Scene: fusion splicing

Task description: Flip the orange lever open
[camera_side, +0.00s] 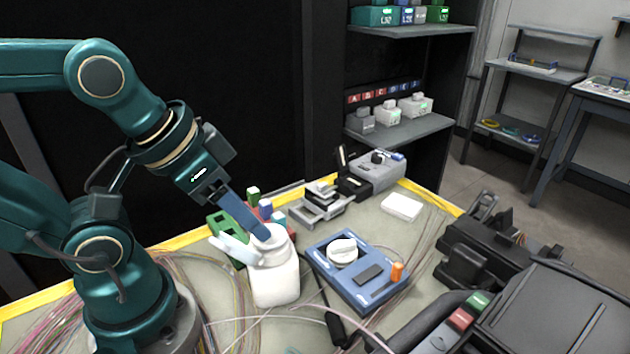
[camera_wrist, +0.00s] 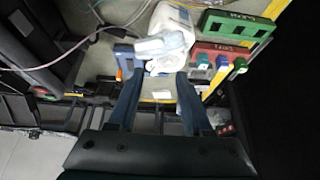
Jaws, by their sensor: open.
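The orange lever (camera_side: 397,272) stands upright at the right end of the blue device (camera_side: 350,288), which also carries a white round knob (camera_side: 342,252) and a dark pad. My gripper (camera_side: 262,236) is to the left of the device, above and close to the white bottle (camera_side: 275,283), apart from the lever. In the wrist view my gripper's two blue fingers (camera_wrist: 158,82) are spread with nothing held between them. I cannot tell whether a finger touches the bottle.
The green rack (camera_side: 228,240) and small coloured blocks lie behind the bottle. A grey stage (camera_side: 320,203) and a white box (camera_side: 401,207) stand at the back. Black equipment (camera_side: 480,255) is right of the device. Loose fibres cross the table; a black-handled tool (camera_side: 336,327) lies in front.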

